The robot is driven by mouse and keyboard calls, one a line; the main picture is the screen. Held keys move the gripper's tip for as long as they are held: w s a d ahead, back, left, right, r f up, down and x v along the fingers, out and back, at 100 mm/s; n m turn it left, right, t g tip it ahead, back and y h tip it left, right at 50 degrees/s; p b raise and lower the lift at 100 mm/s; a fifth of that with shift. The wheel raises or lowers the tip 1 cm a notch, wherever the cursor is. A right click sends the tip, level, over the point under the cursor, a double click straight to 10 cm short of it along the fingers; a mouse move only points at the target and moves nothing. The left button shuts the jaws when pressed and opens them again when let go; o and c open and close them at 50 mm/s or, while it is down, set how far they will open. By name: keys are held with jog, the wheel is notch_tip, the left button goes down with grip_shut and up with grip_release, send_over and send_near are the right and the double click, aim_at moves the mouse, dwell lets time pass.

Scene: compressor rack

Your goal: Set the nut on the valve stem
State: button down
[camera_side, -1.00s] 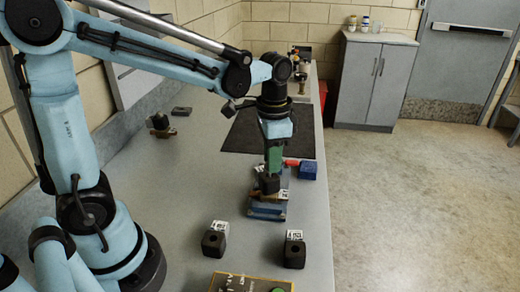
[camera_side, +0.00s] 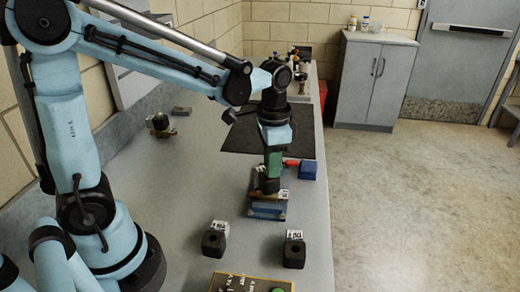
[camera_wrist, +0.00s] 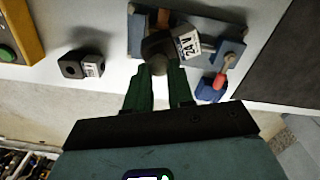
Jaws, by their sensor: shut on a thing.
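My gripper (camera_side: 270,176) points down over the blue-grey valve base (camera_side: 267,211). The valve stem is hidden by the block and the fingers. I cannot tell whether the nut touches the stem.
Two black labelled blocks (camera_side: 214,240) (camera_side: 294,250) stand nearer the camera. A yellow panel (camera_side: 236,282) lies at the front edge. A blue object (camera_side: 308,170) with a red part is right of the gripper. A dark mat (camera_side: 238,140) lies behind. The bench's left is mostly clear.

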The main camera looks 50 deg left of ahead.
jog(key=shift+f, duration=0.2)
dwell(0.3)
jog(key=c, duration=0.5)
grip_release()
jog(key=shift+r, duration=0.15)
jog(key=shift+r, duration=3.4)
